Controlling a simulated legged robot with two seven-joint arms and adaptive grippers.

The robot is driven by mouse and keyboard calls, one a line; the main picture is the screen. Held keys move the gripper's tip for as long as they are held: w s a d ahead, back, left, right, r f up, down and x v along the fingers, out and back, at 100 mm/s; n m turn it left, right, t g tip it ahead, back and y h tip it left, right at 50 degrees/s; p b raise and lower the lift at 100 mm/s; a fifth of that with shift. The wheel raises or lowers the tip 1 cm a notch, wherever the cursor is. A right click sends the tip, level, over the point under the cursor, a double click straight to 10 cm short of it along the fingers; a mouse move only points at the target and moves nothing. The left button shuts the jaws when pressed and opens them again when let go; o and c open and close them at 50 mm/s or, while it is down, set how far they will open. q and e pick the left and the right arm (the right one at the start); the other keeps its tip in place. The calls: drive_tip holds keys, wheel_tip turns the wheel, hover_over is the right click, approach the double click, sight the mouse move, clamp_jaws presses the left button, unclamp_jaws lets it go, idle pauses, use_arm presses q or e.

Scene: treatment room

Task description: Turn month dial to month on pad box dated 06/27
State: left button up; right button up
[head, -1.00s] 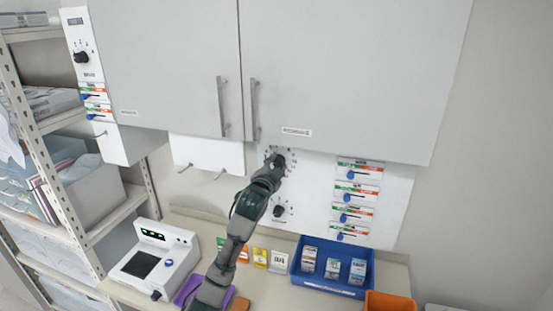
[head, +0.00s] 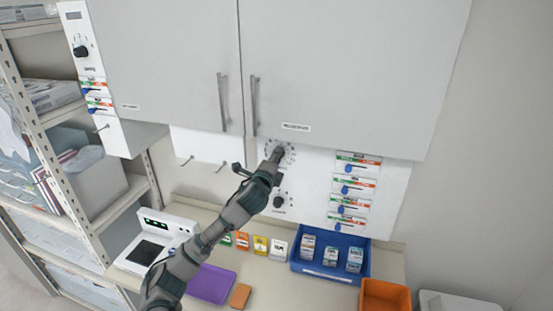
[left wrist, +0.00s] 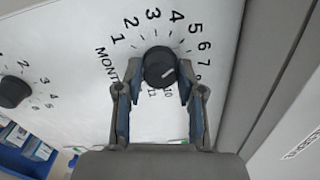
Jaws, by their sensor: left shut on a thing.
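The month dial (left wrist: 160,67) is a round black knob on a white panel, ringed by printed numbers and the word MONTH. My left gripper (left wrist: 160,73) is shut on it, with one finger on each side. A short pale mark shows on the knob face; which number it points to is unclear. In the head view my left gripper (head: 276,155) reaches the dial under the cabinet and covers most of it. Small pad boxes (head: 331,256) stand in a blue tray (head: 330,275); their dates are too small to read. My right gripper is not in view.
A second black dial (head: 279,202) sits below the month dial. Blue-handled sliders (head: 348,190) are to the right. Cabinet doors (head: 340,70) overhang the panel. An orange bin (head: 385,296), purple tray (head: 210,284) and white device (head: 155,240) are on the counter.

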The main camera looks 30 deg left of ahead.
use_arm(q)
drive_tip(key=shift+a+m, duration=0.1)
drive_tip(key=shift+m, duration=2)
drive_tip(key=o, duration=1)
drive_tip(key=shift+c, duration=0.2)
drive_tip(key=shift+o, duration=1.1)
drive_tip(key=shift+w, duration=0.2)
drive_tip(key=shift+w+a+f, duration=0.15)
drive_tip(key=shift+w+f, duration=0.05)
drive_tip(key=v, duration=1.2)
